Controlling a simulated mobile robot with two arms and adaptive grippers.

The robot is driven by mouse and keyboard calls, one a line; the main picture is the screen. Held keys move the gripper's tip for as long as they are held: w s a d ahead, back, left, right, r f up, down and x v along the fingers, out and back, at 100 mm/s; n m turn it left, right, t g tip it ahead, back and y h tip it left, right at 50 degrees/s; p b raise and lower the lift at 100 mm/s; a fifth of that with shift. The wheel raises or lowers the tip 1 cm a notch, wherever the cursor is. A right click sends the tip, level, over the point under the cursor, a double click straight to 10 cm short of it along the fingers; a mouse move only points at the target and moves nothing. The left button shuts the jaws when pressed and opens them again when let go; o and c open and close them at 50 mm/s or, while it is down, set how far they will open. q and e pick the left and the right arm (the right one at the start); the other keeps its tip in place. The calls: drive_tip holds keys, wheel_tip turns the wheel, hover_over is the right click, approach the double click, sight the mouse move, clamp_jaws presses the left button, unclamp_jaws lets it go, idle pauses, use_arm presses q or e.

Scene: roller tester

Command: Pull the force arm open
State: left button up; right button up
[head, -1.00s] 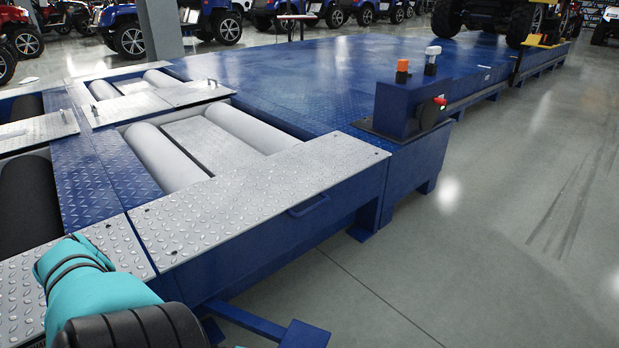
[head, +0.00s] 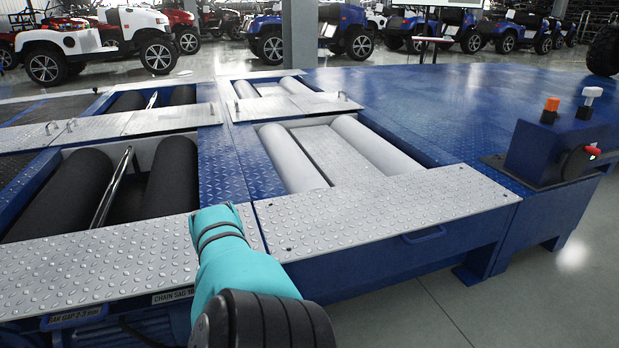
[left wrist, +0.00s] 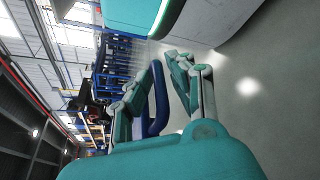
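My left gripper (left wrist: 164,72) shows in the left wrist view with its fingers apart. A blue curved bar (left wrist: 157,122), perhaps a handle of the force arm, lies between the fingers; a gap shows beside it, and I cannot tell whether it touches the other finger. In the head view a teal and black arm of mine rises from the bottom edge over the tester's front plate, and no fingertips show there. I cannot make out the force arm in the head view. My right gripper is in neither view.
The blue roller tester (head: 430,100) fills the middle, with pale rollers (head: 288,158), dark rollers (head: 172,175) and a silver tread plate (head: 385,215). A control box (head: 548,152) with buttons stands at the right. Bare floor lies at the lower right. Vehicles stand behind.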

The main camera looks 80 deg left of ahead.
use_arm(q)
drive_tip(key=shift+o, duration=0.8)
wheel_tip(320, 180, up, 10)
drive_tip(key=shift+r, duration=0.1)
idle(0.3)
